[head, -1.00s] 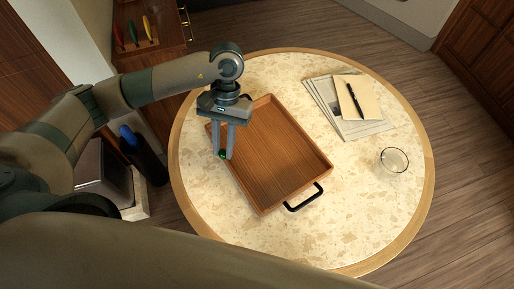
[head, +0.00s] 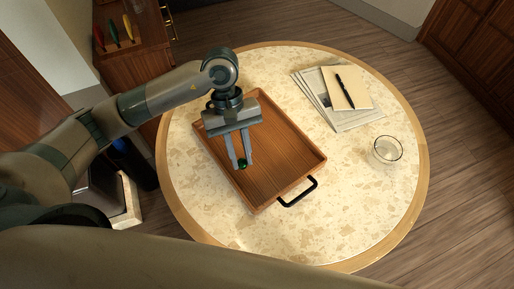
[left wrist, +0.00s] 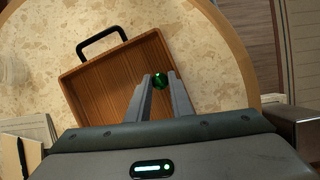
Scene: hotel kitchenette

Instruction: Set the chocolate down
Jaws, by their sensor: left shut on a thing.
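The chocolate (head: 242,164) is a small, shiny green piece. My left gripper (head: 241,162) is shut on it, holding it between the fingertips over the left part of the wooden tray (head: 285,150). In the left wrist view the chocolate (left wrist: 160,81) shows between the two fingertips, with the tray (left wrist: 105,80) behind and to the left of it. The height of the chocolate above the tray floor is hard to tell. My right gripper is not in view.
The tray has a black handle (head: 298,192) and stands on a round, pale speckled table (head: 330,225). Papers and a notepad with a black pen (head: 345,91) lie at the back right. A clear glass (head: 387,150) stands at the right. The tray floor looks empty.

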